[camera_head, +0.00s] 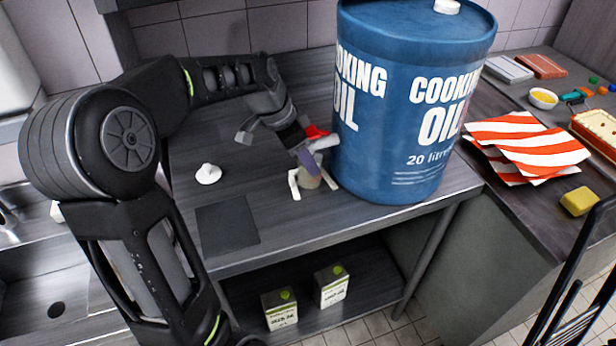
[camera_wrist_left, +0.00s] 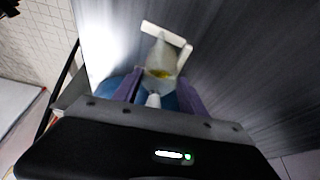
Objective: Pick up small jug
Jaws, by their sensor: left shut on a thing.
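The small jug (camera_head: 311,180) is a little grey-beige vessel low over the dark worktop, left of the big blue drum. White bar-like pieces show at both sides of it. My left gripper (camera_head: 308,163) comes down to it from the upper left, its purple fingers shut on it. In the left wrist view the jug (camera_wrist_left: 161,58) shows pale with a yellowish patch, beyond the purple fingers (camera_wrist_left: 160,95); a white bar crosses its far end. The fingers partly hide it, and I cannot tell whether it touches the worktop. My right gripper is not in view.
The blue cooking oil drum (camera_head: 405,110) stands close right of the gripper. A red and white item (camera_head: 318,136) is between them. A small white object (camera_head: 208,174) and a dark square (camera_head: 227,225) lie left. Striped cloths (camera_head: 525,147) and a yellow block (camera_head: 579,201) are on the right counter.

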